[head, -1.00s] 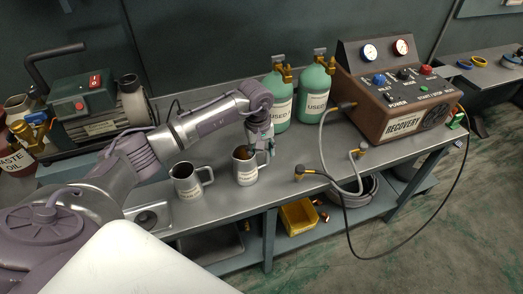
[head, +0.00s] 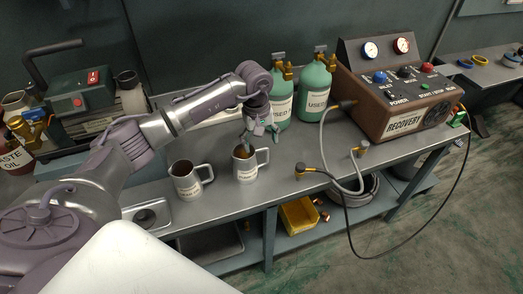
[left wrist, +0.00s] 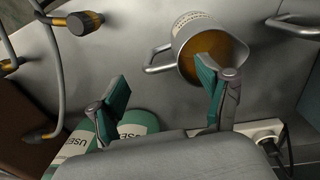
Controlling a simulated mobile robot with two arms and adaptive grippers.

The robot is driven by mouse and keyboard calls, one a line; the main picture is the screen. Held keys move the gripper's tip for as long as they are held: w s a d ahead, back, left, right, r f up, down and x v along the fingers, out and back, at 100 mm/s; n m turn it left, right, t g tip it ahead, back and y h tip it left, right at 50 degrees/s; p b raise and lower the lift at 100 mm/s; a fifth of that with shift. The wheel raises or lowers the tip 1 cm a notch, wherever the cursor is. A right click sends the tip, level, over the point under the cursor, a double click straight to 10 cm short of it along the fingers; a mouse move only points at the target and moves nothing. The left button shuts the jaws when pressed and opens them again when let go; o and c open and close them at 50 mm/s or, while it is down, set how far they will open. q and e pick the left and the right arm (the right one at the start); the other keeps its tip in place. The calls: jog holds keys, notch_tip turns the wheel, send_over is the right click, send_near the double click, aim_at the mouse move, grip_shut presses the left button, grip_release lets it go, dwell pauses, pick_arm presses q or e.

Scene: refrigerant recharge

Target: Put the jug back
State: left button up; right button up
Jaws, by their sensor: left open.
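Two grey metal jugs with labels stand upright side by side on the workbench (head: 222,208) in the head view. The right jug (head: 245,172) holds amber-brown liquid, and its handle points right. The left jug (head: 186,184) also has its handle to the right. My left gripper (head: 262,134) is open, just above and behind the right jug's rim. In the left wrist view, the open fingers (left wrist: 165,90) are empty. One finger overlaps the rim of a jug (left wrist: 205,42) with amber liquid, whose handle lies between the fingers' directions. Whether that finger touches is unclear. My right gripper is not in view.
Two green cylinders (head: 316,92) stand behind the jugs. The brown recovery machine (head: 405,115) is at right, with hoses (head: 325,150) over the bench edge. A pump (head: 85,95) is at left. A square metal holder (head: 150,217) sits left of the jugs.

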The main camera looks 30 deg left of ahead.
pick_arm(q)
notch_tip(320, 180, up, 8)
jog(key=b, duration=0.1)
jog(key=shift+s+a+b, duration=0.2)
jog(key=shift+s+b, duration=0.05)
jog(key=shift+b, duration=0.1)
